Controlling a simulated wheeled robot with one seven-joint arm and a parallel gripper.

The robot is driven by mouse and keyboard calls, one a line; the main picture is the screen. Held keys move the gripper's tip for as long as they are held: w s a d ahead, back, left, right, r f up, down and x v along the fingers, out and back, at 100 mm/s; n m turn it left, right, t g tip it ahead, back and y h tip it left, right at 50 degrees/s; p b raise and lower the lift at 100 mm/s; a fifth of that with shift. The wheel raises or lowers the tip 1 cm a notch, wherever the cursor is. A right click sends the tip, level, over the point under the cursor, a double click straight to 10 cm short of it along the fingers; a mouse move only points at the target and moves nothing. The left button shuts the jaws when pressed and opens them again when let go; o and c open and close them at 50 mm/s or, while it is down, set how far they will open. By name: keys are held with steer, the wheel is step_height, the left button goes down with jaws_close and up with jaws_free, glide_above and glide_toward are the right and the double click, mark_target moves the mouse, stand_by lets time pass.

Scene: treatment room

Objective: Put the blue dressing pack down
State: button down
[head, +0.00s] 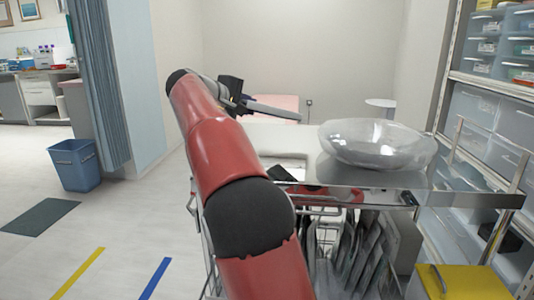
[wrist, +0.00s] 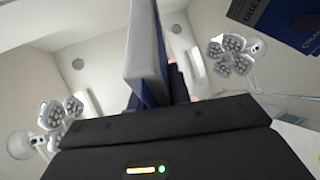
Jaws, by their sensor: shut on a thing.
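My gripper (head: 238,100) is at the end of the red arm, above the far left part of the trolley top. It is shut on a thin slab, seen nearly edge-on as a grey strip (head: 274,110) pointing right in the head view. In the wrist view this slab, the blue dressing pack (wrist: 146,50), stands up from the gripper with a pale grey-blue face and a navy side. The fingertips are not clear in either view. The trolley top (head: 340,180) is partly hidden behind my arm.
A clear-wrapped bowl (head: 378,143) fills the right of the trolley top. Pouches (head: 362,250) stand in a rack below. Drawers (head: 480,110) stand at right, a yellow bin (head: 462,282) lower right. A lettered blue panel (wrist: 290,28) shows in the wrist view.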

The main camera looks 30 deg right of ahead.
step_height(320, 180, down, 8)
steer(key=b, duration=0.6)
steer(key=shift+r, duration=0.2)
steer(key=c, duration=1.5)
jaws_free()
steer(key=shift+o, duration=0.2)
steer(key=shift+v, duration=4.05)
